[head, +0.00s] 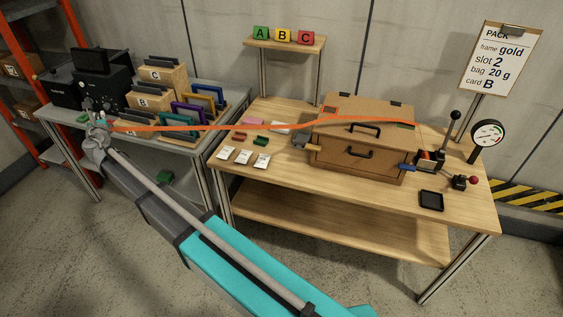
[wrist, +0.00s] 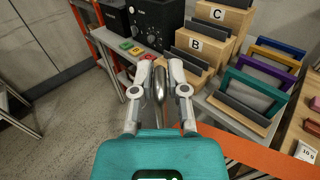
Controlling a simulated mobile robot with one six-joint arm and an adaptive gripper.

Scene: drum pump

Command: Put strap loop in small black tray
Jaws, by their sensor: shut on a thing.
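My gripper (head: 98,132) is at the far left, near the grey side table and well away from the wooden table. In the wrist view its fingers (wrist: 160,88) are closed around a rounded grey metal piece. I take this as the strap loop's end, but the strap's join to it is hidden. The orange strap (head: 215,127) stretches from the gripper to the right, across to the brown case (head: 355,158). It also shows beside my gripper in the wrist view (wrist: 262,156). The small black tray (head: 431,201) lies empty at the wooden table's front right, far from my gripper.
The side table holds black machines (head: 88,66), card boxes marked B (head: 146,101) and C (head: 160,75), and coloured frames in a rack. A gauge (head: 487,133), levers and a clamp stand right of the case. White bags (head: 243,156) lie left of it.

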